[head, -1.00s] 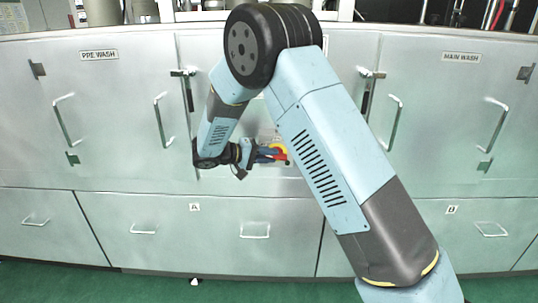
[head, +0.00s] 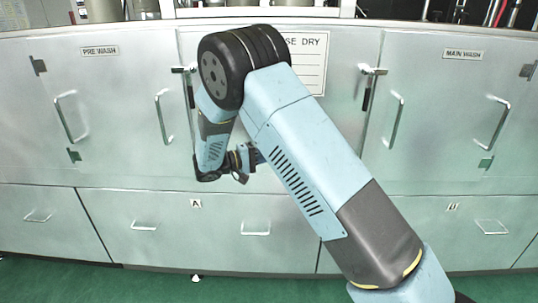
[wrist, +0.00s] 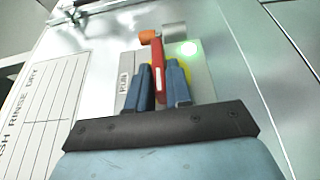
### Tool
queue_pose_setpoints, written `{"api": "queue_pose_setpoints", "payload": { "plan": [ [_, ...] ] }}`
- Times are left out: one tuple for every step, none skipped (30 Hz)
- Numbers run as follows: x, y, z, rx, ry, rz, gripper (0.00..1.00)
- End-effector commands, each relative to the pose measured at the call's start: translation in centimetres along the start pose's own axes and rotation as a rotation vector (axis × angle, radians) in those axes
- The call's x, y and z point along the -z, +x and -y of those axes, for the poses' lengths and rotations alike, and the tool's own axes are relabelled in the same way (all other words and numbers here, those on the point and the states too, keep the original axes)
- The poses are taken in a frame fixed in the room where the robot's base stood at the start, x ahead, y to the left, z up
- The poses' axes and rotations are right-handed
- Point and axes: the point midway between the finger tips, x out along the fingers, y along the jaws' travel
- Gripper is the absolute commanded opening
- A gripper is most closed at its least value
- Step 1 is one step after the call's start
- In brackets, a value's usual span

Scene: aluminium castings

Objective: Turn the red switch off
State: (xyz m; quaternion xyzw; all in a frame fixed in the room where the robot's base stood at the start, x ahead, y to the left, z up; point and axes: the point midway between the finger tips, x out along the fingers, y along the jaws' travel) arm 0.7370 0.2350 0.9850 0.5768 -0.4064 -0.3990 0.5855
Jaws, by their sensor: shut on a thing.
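The red switch (wrist: 157,52) shows in the wrist view as a narrow red handle with an orange end piece, in front of a yellow part on a grey plate. My gripper (wrist: 161,70) has its two blue fingers on either side of the handle, shut on it. A green lamp (wrist: 188,48) glows on the plate, right of the handle. A label reading RUN (wrist: 123,84) is left of the fingers. In the head view my arm hides the switch and the fingertips.
The plate is on a pale metal cabinet front (head: 100,150) with door handles, latches and drawers. A lined paper sign (wrist: 42,110) is left of the plate in the wrist view. My arm crosses the middle of the head view.

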Motion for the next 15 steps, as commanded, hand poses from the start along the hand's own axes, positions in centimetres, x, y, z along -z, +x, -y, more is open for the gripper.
{"api": "queue_pose_setpoints", "payload": {
  "plan": [
    [-0.1,-0.15,0.34,0.004,-0.006,-0.002,0.0],
    [-0.1,-0.15,0.35,0.004,-0.006,-0.002,0.0],
    [-0.1,-0.15,0.35,0.004,-0.006,-0.002,0.23],
    [-0.11,-0.15,0.35,0.004,-0.006,-0.002,0.26],
    [-0.1,-0.14,0.33,0.004,-0.006,-0.002,0.29],
    [-0.09,-0.13,0.3,0.004,-0.005,-0.002,0.33],
    [-0.09,-0.12,0.28,0.003,-0.005,-0.002,0.36],
    [-0.08,-0.11,0.26,0.003,-0.005,-0.001,0.39],
    [-0.07,-0.09,0.24,0.003,-0.004,-0.001,0.4],
    [-0.07,-0.08,0.23,0.003,-0.004,-0.001,0.4],
    [-0.07,-0.07,0.21,0.003,-0.003,-0.001,0.4],
    [-0.06,-0.06,0.2,0.003,-0.003,-0.001,0.4],
    [-0.06,-0.06,0.19,0.003,-0.003,-0.001,0.4],
    [-0.06,-0.05,0.17,0.003,-0.003,-0.001,0.4],
    [-0.05,-0.07,0.16,0.003,-0.003,-0.001,0.4]
  ]
}}
